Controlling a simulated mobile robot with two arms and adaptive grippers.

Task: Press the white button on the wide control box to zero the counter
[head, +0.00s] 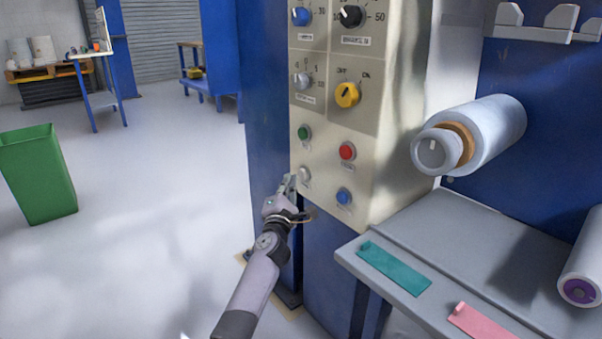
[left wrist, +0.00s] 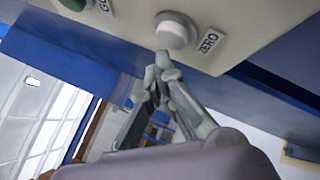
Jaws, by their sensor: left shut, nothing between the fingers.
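The wide control box (head: 335,130) is a cream panel on a blue machine, with knobs and several buttons. The white button (head: 304,174) is at its lower left, under the green button (head: 304,132). In the left wrist view the white button (left wrist: 175,31) sits beside a "ZERO" label (left wrist: 209,43). My left gripper (head: 290,182) is just below and left of the white button. In the left wrist view its closed fingertips (left wrist: 163,62) are at the button's lower edge, empty; I cannot tell whether they touch it. My right gripper is not in view.
A red button (head: 347,151), a blue button (head: 344,196) and a yellow knob (head: 347,94) are close by on the panel. A grey table (head: 470,250) and a film roll (head: 490,125) are at the right. The floor at left is open, with a green bin (head: 38,175).

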